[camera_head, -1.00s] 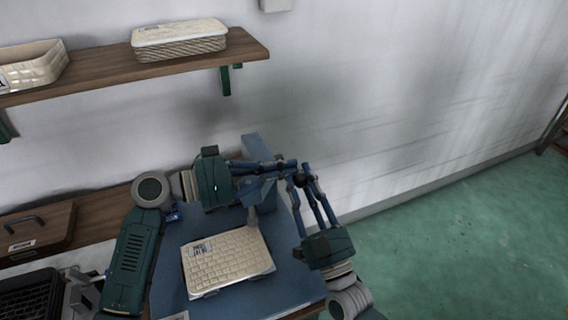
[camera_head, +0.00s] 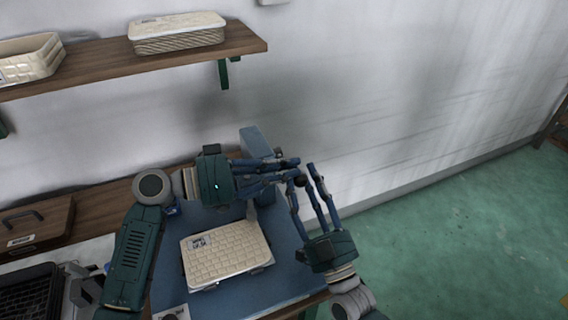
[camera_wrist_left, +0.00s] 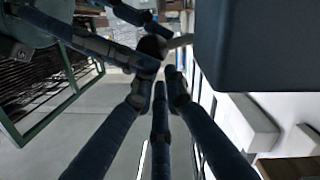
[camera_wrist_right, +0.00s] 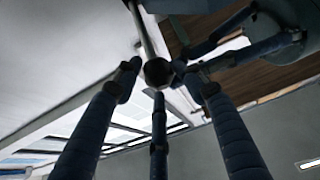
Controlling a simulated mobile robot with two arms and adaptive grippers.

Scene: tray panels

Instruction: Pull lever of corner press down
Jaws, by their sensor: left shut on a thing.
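The corner press is a blue column (camera_head: 254,143) at the back of a blue base plate (camera_head: 284,276). A beige woven-look tray panel (camera_head: 226,252) with a label lies on the plate. The lever's black ball knob (camera_head: 300,180) is right of the column; it also shows in the left wrist view (camera_wrist_left: 152,46) and, with a metal rod, in the right wrist view (camera_wrist_right: 157,72). My left gripper (camera_head: 290,168) reaches across from the left, its fingers closed together at the lever, partly hiding it. My right gripper (camera_head: 304,186) comes from below, fingers spread around the knob.
A wooden shelf (camera_head: 110,73) on the wall holds a stack of beige panels (camera_head: 178,36) and a beige tray (camera_head: 28,64). A wooden box (camera_head: 36,226) with a handle and a black crate (camera_head: 30,297) are at left.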

